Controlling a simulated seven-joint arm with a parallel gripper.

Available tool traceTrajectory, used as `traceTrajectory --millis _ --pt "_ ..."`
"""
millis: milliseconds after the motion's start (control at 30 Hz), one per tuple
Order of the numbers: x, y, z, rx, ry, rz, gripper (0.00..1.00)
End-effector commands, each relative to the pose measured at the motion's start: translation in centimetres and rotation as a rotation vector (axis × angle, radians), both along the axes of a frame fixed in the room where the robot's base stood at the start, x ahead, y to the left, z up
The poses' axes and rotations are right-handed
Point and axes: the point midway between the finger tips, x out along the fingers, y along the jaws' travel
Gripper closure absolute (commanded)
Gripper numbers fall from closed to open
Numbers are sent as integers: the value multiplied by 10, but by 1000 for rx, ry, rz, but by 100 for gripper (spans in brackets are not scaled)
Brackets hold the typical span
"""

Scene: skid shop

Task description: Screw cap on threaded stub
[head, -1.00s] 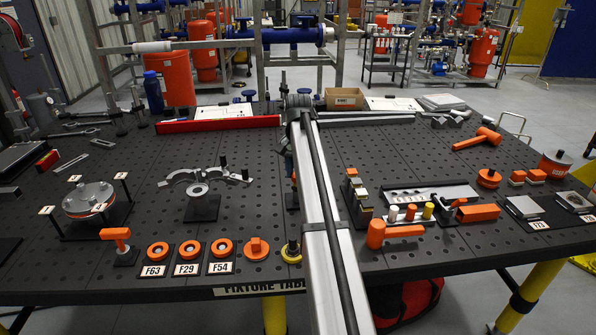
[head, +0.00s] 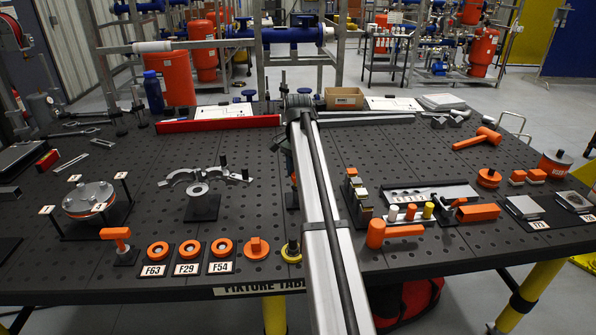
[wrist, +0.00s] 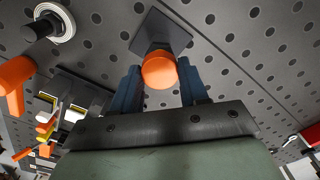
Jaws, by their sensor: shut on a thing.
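In the wrist view an orange cap (wrist: 159,71) sits between the two blue fingers of my gripper (wrist: 158,80), which are shut on its sides. A dark post and square dark base plate (wrist: 168,25) show just behind the cap, in line with it. The cap covers the post's end, so I cannot tell how far it is on the threads. In the head view my arm hides most of the gripper and cap. Only a sliver of the dark base (head: 291,201) shows left of the arm.
In the head view, orange rings (head: 158,251) lie front left, and an orange knob (head: 257,247) and a yellow ring (head: 291,255) lie near the front edge. An orange hammer-shaped piece (head: 403,231) and a tray of blocks (head: 458,189) stand right of my arm.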

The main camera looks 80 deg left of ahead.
Motion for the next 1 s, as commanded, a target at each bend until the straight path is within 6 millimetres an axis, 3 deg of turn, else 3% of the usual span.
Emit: traceTrajectory --millis 367,633,900,933,1000 --pt "0 0 0 1 0 -91 86" --pt "0 0 0 1 0 -283 86" --pt "0 0 0 1 0 -313 86" --pt "0 0 0 1 0 -313 55" --pt "0 0 0 1 0 -312 49"
